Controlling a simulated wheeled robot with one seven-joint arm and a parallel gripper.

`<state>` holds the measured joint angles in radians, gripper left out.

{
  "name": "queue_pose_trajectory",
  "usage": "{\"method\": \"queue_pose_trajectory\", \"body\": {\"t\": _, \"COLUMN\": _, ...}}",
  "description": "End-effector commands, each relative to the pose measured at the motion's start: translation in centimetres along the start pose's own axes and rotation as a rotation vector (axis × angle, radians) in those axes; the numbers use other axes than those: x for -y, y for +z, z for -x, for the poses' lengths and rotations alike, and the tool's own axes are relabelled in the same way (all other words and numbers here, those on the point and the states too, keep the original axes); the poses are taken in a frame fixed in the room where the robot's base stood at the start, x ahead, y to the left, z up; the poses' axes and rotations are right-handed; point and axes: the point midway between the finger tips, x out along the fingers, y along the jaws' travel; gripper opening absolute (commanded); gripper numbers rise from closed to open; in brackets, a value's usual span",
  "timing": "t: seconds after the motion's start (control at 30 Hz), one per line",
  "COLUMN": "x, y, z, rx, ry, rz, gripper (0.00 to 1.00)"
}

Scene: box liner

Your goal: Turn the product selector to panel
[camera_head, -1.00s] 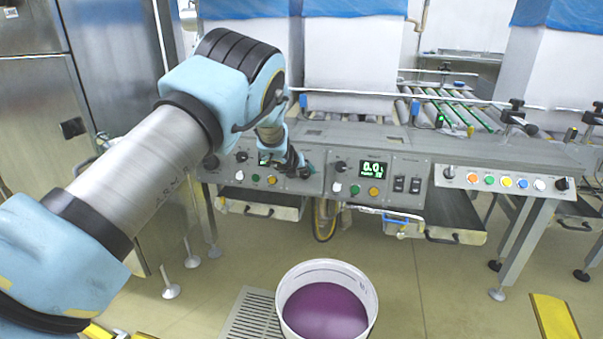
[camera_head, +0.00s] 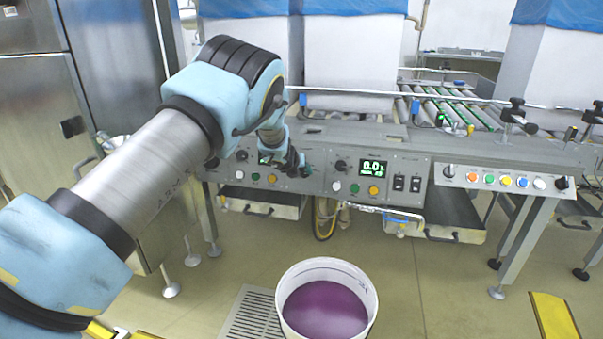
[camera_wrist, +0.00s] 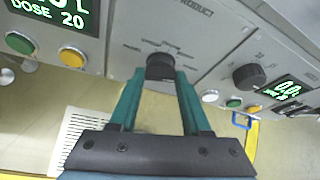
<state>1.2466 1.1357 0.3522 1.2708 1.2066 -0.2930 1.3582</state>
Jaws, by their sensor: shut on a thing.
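The product selector (camera_wrist: 160,62) is a dark round knob under the "PRODUCT" lettering on the grey panel in the wrist view. My gripper (camera_wrist: 160,80) has its two teal fingers on either side of the knob, shut on it. The marks around the knob are too small to read, so its setting cannot be told. In the head view my gripper (camera_head: 300,168) is at the right end of the left control panel (camera_head: 228,176), and my arm and gripper hide the selector there.
A second panel with a black knob (camera_wrist: 249,77) and a green display (camera_wrist: 290,91) lies to the right. Green and yellow buttons (camera_wrist: 72,54) sit to the left. A white bucket of purple liquid (camera_head: 370,300) stands on the floor below.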

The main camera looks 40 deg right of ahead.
Motion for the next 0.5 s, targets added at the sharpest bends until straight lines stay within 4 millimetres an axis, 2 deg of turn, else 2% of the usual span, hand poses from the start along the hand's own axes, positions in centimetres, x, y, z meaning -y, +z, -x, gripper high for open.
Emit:
{"method": "queue_pose_trajectory", "body": {"t": 0.03, "x": -0.01, "y": 0.01, "z": 0.01, "rx": 0.0, "ry": 0.0, "rz": 0.0, "gripper": 0.09}}
{"method": "queue_pose_trajectory", "body": {"t": 0.13, "x": -0.01, "y": 0.01, "z": 0.01, "rx": 0.0, "ry": 0.0, "rz": 0.0, "gripper": 0.0}}
{"method": "queue_pose_trajectory", "body": {"t": 0.5, "x": -0.16, "y": -0.03, "z": -0.04, "rx": 0.001, "ry": -0.017, "rz": 0.041, "gripper": 0.0}}
